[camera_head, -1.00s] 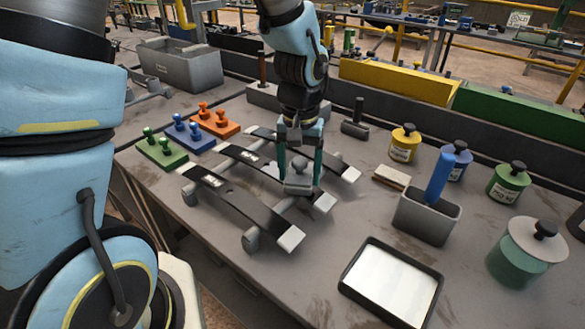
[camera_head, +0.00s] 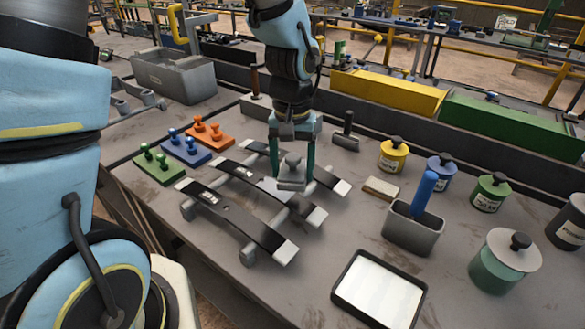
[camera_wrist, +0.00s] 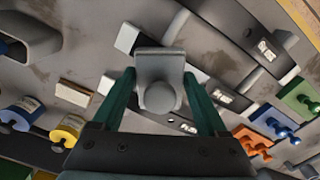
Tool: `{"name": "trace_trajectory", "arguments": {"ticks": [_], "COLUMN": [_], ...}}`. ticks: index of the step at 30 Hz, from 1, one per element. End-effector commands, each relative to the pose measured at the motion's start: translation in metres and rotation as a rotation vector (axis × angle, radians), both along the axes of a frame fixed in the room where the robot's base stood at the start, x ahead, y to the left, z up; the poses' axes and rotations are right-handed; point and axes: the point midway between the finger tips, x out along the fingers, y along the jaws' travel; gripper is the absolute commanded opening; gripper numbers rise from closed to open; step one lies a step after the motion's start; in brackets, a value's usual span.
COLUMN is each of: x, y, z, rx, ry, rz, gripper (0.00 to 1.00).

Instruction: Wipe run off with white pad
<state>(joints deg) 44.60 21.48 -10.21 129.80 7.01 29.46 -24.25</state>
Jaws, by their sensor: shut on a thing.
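My gripper (camera_head: 291,170) is shut on a grey block with a round knob on top (camera_head: 291,178). The wrist view shows the block (camera_wrist: 160,65) between my two green fingers, knob toward the camera. Its underside is hidden, so I cannot tell whether it is white. The block is over the right part of the middle leaf spring (camera_head: 265,199); I cannot tell whether it touches. A pale patch (camera_head: 268,187) shows just left of the block. The near spring (camera_head: 230,215) and far spring (camera_head: 325,178) are dark with light ends, lying across a rack.
A white-filled tray (camera_head: 380,289), a grey bin with a blue handle (camera_head: 412,228), a cream block (camera_head: 381,188) and several lidded pots (camera_head: 392,157) stand to the right. Green (camera_head: 160,168), blue and orange knobbed blocks are left. A grey tub (camera_head: 173,75) stands behind.

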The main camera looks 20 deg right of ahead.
Motion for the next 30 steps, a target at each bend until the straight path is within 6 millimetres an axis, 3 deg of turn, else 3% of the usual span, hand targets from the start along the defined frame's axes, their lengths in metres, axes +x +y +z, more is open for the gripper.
{"name": "trace_trajectory", "arguments": {"ticks": [11,21,30], "x": [0.000,0.000,0.000], "y": [0.000,0.000,0.000], "z": [0.004,0.032,0.032], "rx": [-0.001,-0.001,-0.001], "ry": [-0.001,-0.002,-0.001], "rz": [0.000,-0.001,-0.001], "gripper": [0.32,0.32,0.32]}}
